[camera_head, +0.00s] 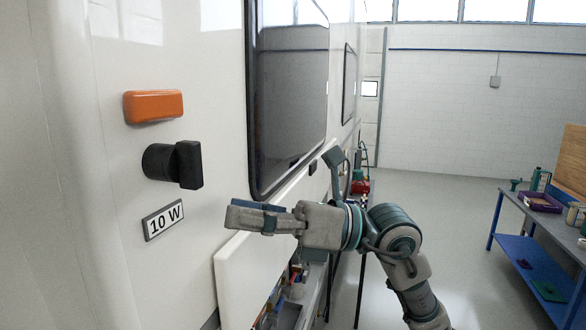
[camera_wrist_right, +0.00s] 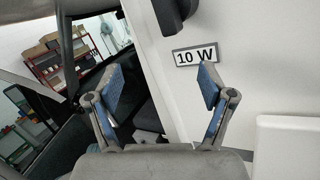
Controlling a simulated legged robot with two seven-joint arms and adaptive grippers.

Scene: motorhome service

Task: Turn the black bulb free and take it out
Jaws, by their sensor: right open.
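The black bulb (camera_head: 189,164) is a dark block-shaped grip on a round black base. It sticks out from the white motorhome wall, below an orange lamp and above a "10 W" label (camera_head: 164,220). In the right wrist view the bulb (camera_wrist_right: 172,14) is cut off by the top edge, with the label (camera_wrist_right: 196,54) under it. My right gripper (camera_head: 240,216) is open and empty, to the right of the bulb and lower, apart from it. In the wrist view its two fingers (camera_wrist_right: 160,88) are spread below the label. My left gripper is not in view.
The orange lamp (camera_head: 153,106) sits on the wall above the bulb. A dark window (camera_head: 290,100) is to the right. A white open flap (camera_head: 245,278) stands out below my right gripper. A blue workbench (camera_head: 540,240) is far right, with free floor between.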

